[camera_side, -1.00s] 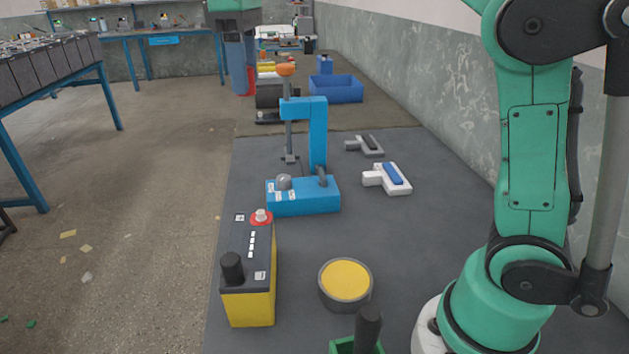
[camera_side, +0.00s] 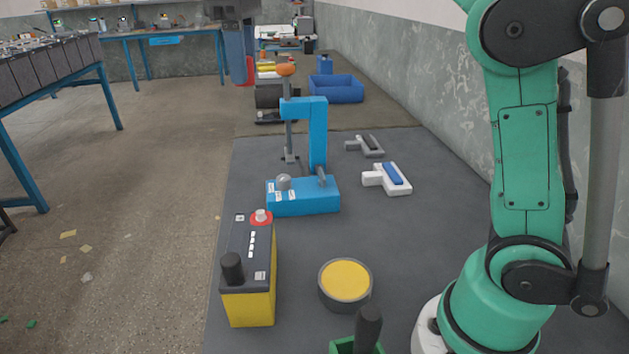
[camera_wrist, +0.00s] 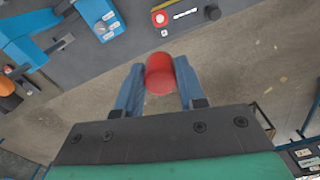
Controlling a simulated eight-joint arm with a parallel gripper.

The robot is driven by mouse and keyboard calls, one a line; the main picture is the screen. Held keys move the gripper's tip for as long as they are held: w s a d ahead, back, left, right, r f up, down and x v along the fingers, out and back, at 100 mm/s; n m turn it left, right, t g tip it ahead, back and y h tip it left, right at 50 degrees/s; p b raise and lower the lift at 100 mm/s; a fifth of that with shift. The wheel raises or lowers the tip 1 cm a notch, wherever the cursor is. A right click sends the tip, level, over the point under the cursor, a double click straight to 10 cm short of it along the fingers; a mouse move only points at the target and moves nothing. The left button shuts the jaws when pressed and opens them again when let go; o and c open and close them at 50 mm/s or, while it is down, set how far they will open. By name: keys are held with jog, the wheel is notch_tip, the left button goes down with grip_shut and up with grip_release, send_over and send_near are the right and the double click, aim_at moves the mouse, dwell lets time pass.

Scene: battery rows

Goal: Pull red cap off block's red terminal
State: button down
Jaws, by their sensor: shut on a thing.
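The battery block (camera_side: 250,300), yellow with a dark top, stands on the grey bench in the side view. Its red-ringed terminal (camera_side: 262,217) is bare, with a pale post showing; it also shows in the wrist view (camera_wrist: 160,18). A black cap (camera_side: 232,267) sits on the block's near terminal. My gripper (camera_side: 245,84) is high up, beyond and above the block, shut on the red cap (camera_wrist: 160,73). In the wrist view the cap is between both blue fingers, apart from the block.
A blue press (camera_side: 303,196) stands behind the block. A round yellow-topped pad (camera_side: 345,281) is to its right. A white-and-blue tool (camera_side: 388,179) and a blue bin (camera_side: 336,89) lie farther back. Bench room is free between pad and press.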

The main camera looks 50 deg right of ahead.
aim_at(261, 211)
jog(key=shift+c, duration=2.2)
grip_release()
notch_tip(261, 211, down, 21)
jog(key=shift+r, duration=0.1)
jog(key=s+d+r+m+t, duration=0.2)
jog(key=s+r+m+t, duration=0.1)
jog(key=s+m+t, duration=0.3)
jog(key=shift+s+d+r+t, duration=0.3)
jog(key=shift+s+t, duration=0.3)
jog(key=shift+s, duration=0.3)
